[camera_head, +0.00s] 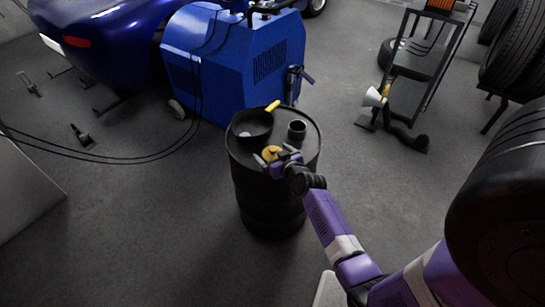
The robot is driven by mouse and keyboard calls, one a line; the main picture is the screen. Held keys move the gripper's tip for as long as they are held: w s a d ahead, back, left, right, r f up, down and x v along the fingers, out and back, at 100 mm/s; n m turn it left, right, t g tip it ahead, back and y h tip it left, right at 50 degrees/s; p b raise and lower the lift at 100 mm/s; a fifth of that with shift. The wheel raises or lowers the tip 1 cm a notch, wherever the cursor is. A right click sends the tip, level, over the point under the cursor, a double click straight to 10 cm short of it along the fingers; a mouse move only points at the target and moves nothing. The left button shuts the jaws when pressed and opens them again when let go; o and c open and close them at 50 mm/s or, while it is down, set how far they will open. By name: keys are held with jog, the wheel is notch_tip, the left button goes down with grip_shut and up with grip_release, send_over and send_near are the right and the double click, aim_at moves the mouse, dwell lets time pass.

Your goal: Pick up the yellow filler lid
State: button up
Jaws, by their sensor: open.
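The yellow filler lid (271,152) lies on top of a black drum (262,199), near the front left of its top. My gripper (272,160) is at the lid, with its open fingers to either side of it. The lid is partly hidden by the fingers, and I cannot tell whether they touch it.
A black bowl-like pan (250,125) with a yellow handle (272,106) and a small black cup (297,129) stand on the drum behind the lid. A blue machine (228,75) stands close behind the drum.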

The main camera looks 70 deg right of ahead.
jog(key=shift+b+x, duration=0.3)
jog(key=shift+x, duration=1.05)
jog(key=shift+c, duration=0.4)
jog(key=c, duration=1.3)
jog(key=shift+r, duration=0.15)
jog(key=shift+c, duration=0.2)
